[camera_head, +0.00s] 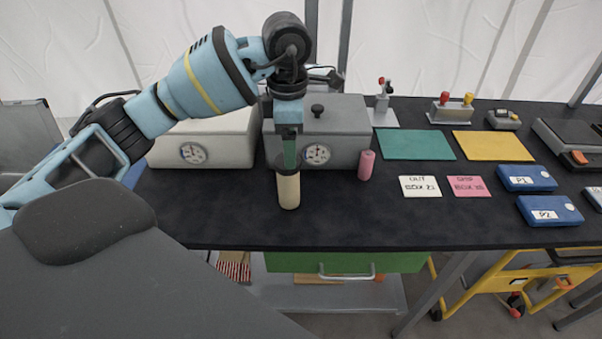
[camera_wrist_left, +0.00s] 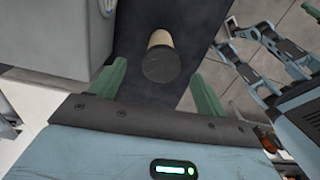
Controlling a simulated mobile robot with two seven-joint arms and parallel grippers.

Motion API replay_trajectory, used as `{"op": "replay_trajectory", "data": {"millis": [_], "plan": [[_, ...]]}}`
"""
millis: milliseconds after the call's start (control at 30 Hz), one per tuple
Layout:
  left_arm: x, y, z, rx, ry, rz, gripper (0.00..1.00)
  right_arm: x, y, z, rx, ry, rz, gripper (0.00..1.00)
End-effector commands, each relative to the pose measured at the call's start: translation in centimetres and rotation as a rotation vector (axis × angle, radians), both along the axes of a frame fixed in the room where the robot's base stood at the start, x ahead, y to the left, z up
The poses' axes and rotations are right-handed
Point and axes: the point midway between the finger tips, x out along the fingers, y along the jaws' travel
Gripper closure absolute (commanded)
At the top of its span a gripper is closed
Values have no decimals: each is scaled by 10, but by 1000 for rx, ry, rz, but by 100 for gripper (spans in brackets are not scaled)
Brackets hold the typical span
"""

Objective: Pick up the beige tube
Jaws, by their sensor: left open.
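The beige tube (camera_head: 288,190) stands upright on the dark table near its front edge, with a dark cap on top. My left gripper (camera_head: 289,158) points down from above, its green fingers at the height of the cap in the head view. In the left wrist view the tube (camera_wrist_left: 159,40) lies ahead, between the lines of the two spread fingers of the open left gripper (camera_wrist_left: 160,72). The gap between fingers and tube is visible on both sides, and nothing is held.
A grey box with a gauge (camera_head: 340,130) stands close behind the tube, and a lighter box (camera_head: 215,140) is to its left. A pink tube (camera_head: 366,166) stands to the right. Cards, mats and blue boxes (camera_head: 548,210) lie further right. The table's front strip is clear.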

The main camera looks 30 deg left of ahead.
Motion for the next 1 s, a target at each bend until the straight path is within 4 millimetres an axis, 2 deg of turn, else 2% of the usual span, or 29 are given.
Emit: {"op": "replay_trajectory", "data": {"millis": [200,367,500,667,1000], "plan": [[0,0,-2,2,1,0,25,-14,1,-5,1,28,1,31],[-1,0,-15,1,4,0,25,-24,1,-11,-1,52,2,31],[-1,0,-26,1,2,0,25,-22,1,-10,1,46,1,31],[-1,1,-30,0,1,0,25,-16,3,-6,5,35,-3,31],[-1,2,-72,0,2,1,25,-10,3,2,6,16,-5,31]]}}
